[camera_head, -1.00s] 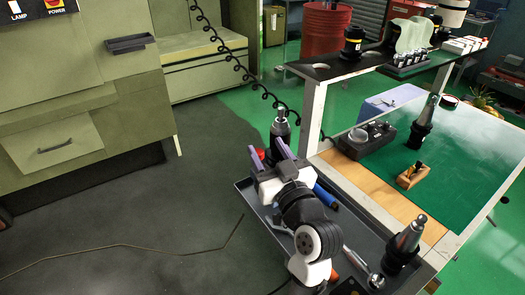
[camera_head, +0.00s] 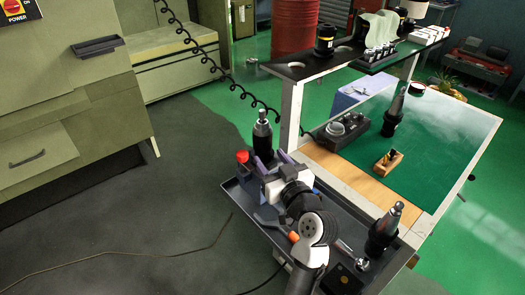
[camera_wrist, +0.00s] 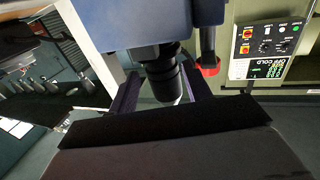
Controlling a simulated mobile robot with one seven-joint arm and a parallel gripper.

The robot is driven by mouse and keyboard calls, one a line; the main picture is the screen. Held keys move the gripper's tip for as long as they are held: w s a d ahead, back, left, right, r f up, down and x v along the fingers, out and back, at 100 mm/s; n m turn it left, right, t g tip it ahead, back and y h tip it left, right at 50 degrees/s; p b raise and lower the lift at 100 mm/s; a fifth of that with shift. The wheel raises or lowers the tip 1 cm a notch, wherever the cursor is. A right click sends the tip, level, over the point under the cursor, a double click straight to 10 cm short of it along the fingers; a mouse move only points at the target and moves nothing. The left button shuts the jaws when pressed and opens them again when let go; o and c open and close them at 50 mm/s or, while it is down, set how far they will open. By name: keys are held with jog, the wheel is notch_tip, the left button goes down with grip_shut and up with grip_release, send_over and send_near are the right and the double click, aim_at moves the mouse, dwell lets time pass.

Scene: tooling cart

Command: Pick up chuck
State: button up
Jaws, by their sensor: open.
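Several black tool-holder chucks with metal tapers are in view. One chuck (camera_head: 262,140) stands upright at the far left corner of the cart's lower grey tray, directly beyond my gripper (camera_head: 267,163). In the wrist view that chuck (camera_wrist: 162,78) appears below a dark blue block, between my open fingers (camera_wrist: 160,90). I cannot tell whether the fingers touch it. Its lower part is hidden by my gripper in the head view. Another chuck (camera_head: 383,230) stands at the tray's near right end, and another (camera_head: 393,113) stands on the green mat.
A red-capped item (camera_head: 242,156) stands left of the chuck, near my left finger. The tray (camera_head: 340,208) also holds hand tools. A black tool block (camera_head: 342,130) and a wooden holder (camera_head: 387,165) sit on the cart top. The upper shelf's post (camera_head: 291,115) rises just right of the chuck.

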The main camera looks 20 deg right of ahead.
aim_at(266, 153)
jog(key=w, duration=0.2)
jog(key=w+p, duration=0.1)
jog(key=w, duration=0.1)
jog(key=shift+a+r, duration=0.15)
jog(key=shift+a, duration=0.05)
jog(key=shift+w+p, duration=0.3)
jog(key=shift+w, duration=0.2)
jog(key=c, duration=0.9)
jog(key=shift+c, duration=0.6)
jog(key=shift+r, duration=0.15)
